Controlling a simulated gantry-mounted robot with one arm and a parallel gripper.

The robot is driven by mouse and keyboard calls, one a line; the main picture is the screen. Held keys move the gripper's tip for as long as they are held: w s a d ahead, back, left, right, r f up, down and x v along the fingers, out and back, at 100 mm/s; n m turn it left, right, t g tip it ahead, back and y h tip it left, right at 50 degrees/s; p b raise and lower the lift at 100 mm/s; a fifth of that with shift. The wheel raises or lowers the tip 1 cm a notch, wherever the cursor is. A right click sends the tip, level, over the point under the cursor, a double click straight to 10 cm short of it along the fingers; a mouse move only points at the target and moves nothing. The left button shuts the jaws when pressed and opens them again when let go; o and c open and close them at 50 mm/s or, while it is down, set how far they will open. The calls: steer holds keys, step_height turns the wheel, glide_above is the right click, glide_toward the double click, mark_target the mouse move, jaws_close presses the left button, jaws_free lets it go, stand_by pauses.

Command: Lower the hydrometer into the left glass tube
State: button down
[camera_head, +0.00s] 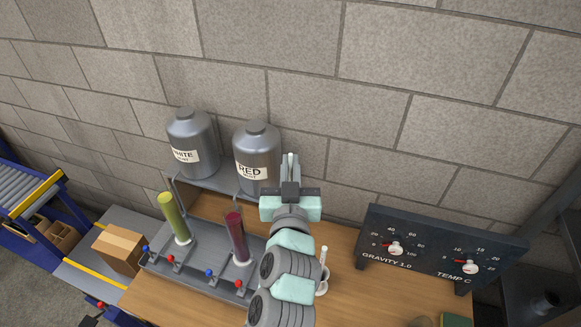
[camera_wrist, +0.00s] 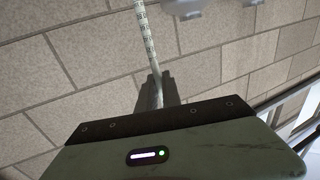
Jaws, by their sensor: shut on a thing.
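My gripper (camera_head: 290,172) is raised in front of the wall, to the right of the RED can. It is shut on the hydrometer (camera_head: 291,160), a thin pale stem, which also shows in the wrist view with scale marks on it (camera_wrist: 145,30). The hydrometer's lower part is hidden behind my gripper and arm. The left glass tube (camera_head: 174,218) holds yellow-green liquid and stands on the grey tray, well left of my gripper. The right glass tube (camera_head: 237,238) holds dark red liquid and is nearer to my gripper.
Two metal cans, WHITE (camera_head: 190,145) and RED (camera_head: 256,160), stand behind the tubes. The grey tray (camera_head: 200,277) carries red and blue taps at its front. A dial panel (camera_head: 440,245) stands at right. A white cup (camera_head: 322,284) with a stick in it is beside my arm.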

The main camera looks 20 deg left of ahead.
steer(key=shift+r+p, duration=2.85)
steer(key=shift+r, duration=1.05)
steer(key=shift+s, duration=0.1)
